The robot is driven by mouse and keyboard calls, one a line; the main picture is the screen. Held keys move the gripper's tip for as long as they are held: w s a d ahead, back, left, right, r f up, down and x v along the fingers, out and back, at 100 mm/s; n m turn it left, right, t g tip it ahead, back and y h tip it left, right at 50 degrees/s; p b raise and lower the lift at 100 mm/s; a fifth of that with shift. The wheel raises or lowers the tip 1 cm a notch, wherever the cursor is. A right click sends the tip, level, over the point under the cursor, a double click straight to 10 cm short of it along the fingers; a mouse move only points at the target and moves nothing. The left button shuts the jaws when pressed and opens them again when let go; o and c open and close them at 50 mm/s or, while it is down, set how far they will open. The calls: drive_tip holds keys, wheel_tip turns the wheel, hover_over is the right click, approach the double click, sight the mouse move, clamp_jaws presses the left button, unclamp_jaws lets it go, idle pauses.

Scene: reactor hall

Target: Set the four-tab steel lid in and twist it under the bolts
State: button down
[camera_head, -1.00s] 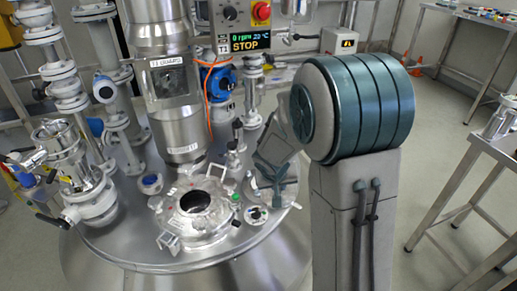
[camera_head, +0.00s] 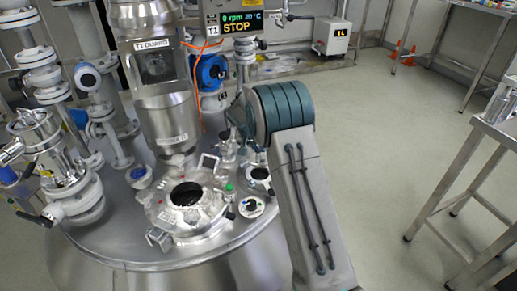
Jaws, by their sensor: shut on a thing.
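The large round opening (camera_head: 186,194) on the reactor top is dark and uncovered, with a wide steel flange (camera_head: 160,218) around it. Clamp-like fittings and small red marks sit around the flange; single bolts are too small to tell. A smaller dark port (camera_head: 260,174) is open to its right, close beside my arm. I cannot make out the four-tab steel lid. My arm rises at the right of the reactor and its teal-banded joint hides what lies behind it.
The guarded steel column (camera_head: 160,95) and several valve pipes (camera_head: 95,95) crowd the back and left. Open floor and a steel table (camera_head: 500,130) are at the right.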

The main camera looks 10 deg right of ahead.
drive_tip(key=shift+f+b, duration=2.3)
drive_tip(key=shift+f, duration=1.75)
drive_tip(key=shift+d+r+n+t+y, duration=0.2)
drive_tip(key=shift+n+t+y, duration=0.15)
drive_tip(key=shift+n, duration=0.65)
drive_tip(key=shift+s+n+t+y+p, duration=0.1)
drive_tip(key=shift+n+t+y+p, duration=0.25)
drive_tip(key=shift+n+p, duration=0.7)
drive_tip(key=c, duration=1.4)
unclamp_jaws()
drive_tip(key=shift+f+b, duration=0.2)
drive_tip(key=shift+b, duration=0.15)
drive_tip(key=shift+o, duration=0.2)
drive_tip(key=shift+r+p, duration=1.8)
drive_tip(key=shift+r, duration=1.25)
